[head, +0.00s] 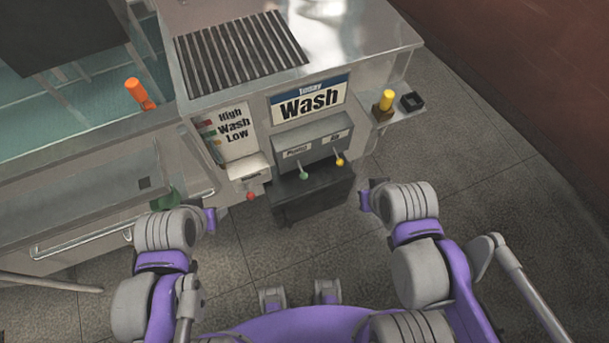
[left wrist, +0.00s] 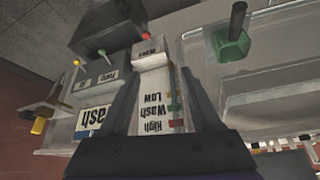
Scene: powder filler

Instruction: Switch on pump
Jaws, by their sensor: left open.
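A grey control box (head: 312,140) below the blue-and-white Wash sign carries a green-tipped lever (head: 304,175) and a yellow-tipped lever (head: 340,162). In the left wrist view, upside down, the label beside the green-tipped lever (left wrist: 102,51) appears to read Pump. A separate red-tipped lever (head: 250,196) sits on a box to the left. My left gripper (head: 210,220) is below and left of the levers, apart from them. Its fingers (left wrist: 162,80) are spread and empty in the left wrist view. My right gripper (head: 365,200) is right of the levers; its fingers are unclear.
A dark box (head: 312,200) stands under the control box. A High/Wash/Low sign (head: 231,133) is on the panel. A side shelf (head: 398,115) holds a yellow-topped item (head: 384,103). A green holder (head: 166,197) and rail are at left. Floor in front is open.

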